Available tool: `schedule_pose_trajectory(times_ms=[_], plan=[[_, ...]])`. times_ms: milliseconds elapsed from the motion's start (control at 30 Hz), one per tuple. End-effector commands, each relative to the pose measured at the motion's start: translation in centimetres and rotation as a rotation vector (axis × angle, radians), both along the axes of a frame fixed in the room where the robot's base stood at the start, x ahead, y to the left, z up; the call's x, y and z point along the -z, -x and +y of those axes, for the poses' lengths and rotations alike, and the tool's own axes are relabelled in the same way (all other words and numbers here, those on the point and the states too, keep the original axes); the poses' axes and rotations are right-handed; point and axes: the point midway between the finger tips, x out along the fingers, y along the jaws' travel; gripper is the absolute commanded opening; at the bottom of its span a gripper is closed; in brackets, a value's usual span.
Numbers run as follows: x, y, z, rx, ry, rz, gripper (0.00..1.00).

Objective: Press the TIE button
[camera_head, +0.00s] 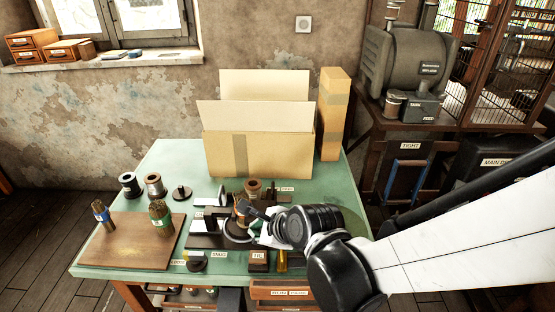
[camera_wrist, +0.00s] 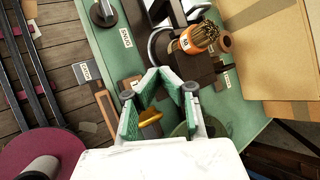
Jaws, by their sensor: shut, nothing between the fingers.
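The TIE label (camera_head: 258,255) sits on a dark block at the front edge of the green table, in the head view. A yellow piece (camera_head: 282,261) stands just right of it. A gold piece (camera_wrist: 150,118) shows between the green finger pads in the wrist view; I cannot tell whether it is the button. My gripper (camera_wrist: 160,75) is shut and empty, its fingertips together above the bench fixture. In the head view my gripper (camera_head: 250,210) is over the middle of the fixture, behind the TIE label. The wrist hides part of the area around the label.
A bundle with an orange band (camera_wrist: 195,40) stands in the fixture near the fingertips. The SNUG label (camera_head: 219,254) is left of TIE. An open cardboard box (camera_head: 260,150) stands at the back. A wooden board (camera_head: 130,245) with two bundles is at the left.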

Motion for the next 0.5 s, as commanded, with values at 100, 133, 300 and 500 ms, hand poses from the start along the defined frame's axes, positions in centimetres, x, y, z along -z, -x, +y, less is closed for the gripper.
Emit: schedule_pose_trajectory(times_ms=[100,133,300,500], plan=[[1.5,0.0,0.0,0.0,0.0,0.0,0.0],[1.9,0.0,0.0,0.0,0.0,0.0,0.0],[4.1,0.0,0.0,0.0,0.0,0.0,0.0],[6.5,0.0,0.0,0.0,0.0,0.0,0.0]])
